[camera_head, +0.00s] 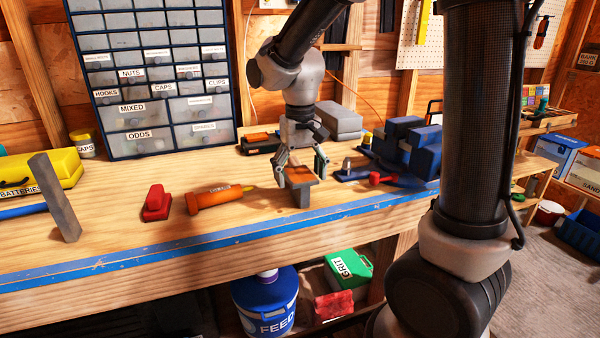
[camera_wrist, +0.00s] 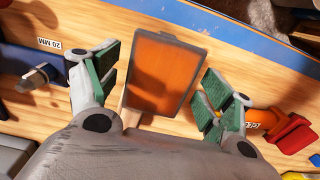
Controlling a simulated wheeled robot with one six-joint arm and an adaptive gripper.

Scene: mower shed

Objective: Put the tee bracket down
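A bracket with an orange top face and grey edges, which I take to be the tee bracket (camera_head: 301,192), stands at the bench's front, just behind the blue edge strip. Its grey lower part appears to touch the wood. My gripper (camera_head: 300,163) is above and around it, pointing down. In the wrist view the bracket's orange plate (camera_wrist: 165,75) lies between the two green-padded fingers of my gripper (camera_wrist: 161,88). The fingers are spread, with a gap on each side of the plate. The bracket's underside is hidden in the wrist view.
On the workbench (camera_head: 130,240), an orange tool (camera_head: 212,198) and a red block (camera_head: 156,204) lie left of the bracket. A blue vise-like tool (camera_head: 408,143) and a red-handled item (camera_head: 379,178) are to the right. A grey upright bar (camera_head: 55,197) stands far left. Drawers (camera_head: 150,80) are behind.

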